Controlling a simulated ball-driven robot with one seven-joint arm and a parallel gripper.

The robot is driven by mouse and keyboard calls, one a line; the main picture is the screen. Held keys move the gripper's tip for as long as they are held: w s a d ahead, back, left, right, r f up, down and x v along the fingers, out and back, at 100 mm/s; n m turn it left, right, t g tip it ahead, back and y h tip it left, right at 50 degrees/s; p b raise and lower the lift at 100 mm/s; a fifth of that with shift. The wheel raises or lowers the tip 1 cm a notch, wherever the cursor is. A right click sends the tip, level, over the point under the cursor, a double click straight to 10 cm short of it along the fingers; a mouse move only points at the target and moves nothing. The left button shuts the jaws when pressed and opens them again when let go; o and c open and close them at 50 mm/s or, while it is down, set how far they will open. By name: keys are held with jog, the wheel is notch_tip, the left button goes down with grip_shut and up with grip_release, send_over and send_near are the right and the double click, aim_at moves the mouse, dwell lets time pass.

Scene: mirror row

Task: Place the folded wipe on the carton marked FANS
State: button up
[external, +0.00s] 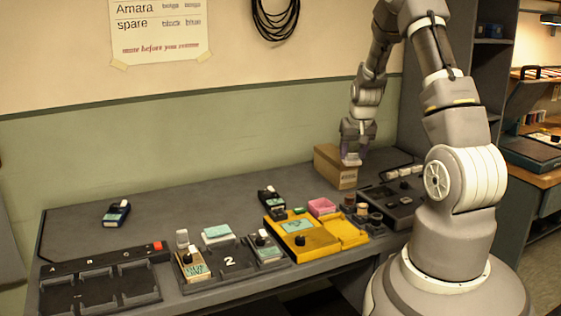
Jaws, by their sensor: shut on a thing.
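The brown carton (331,165) stands near the back right of the bench, against the wall. Marking on its front is too small to read. My gripper (351,156) points down at the carton's right end, over or just in front of its top. It is shut on a small pale thing (352,161), which looks like the folded wipe. The fingers partly hide it. I cannot tell whether the pale thing touches the carton.
A dark panel with knobs (398,198) lies right of the carton. Several small pedals and a dark tray (100,290) fill the front left. The back middle of the bench is mostly clear.

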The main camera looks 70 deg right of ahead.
jog(key=shift+s+r+m, duration=0.15)
jog(key=shift+s+r, duration=0.05)
jog(key=shift+s, duration=0.4)
jog(key=shift+s+r+m, duration=0.15)
jog(key=shift+s, duration=0.45)
jog(key=b, duration=0.3)
send_over(335, 165)
jog(key=s+d, duration=0.3)
jog(key=shift+a+f, duration=0.2)
jog(key=shift+f, duration=0.6)
notch_tip(335, 165, down, 4)
jog(key=shift+r+b, duration=0.15)
jog(key=shift+b, duration=0.65)
jog(key=shift+a+r, duration=0.1)
jog(key=shift+r, duration=0.05)
jog(key=o, duration=1)
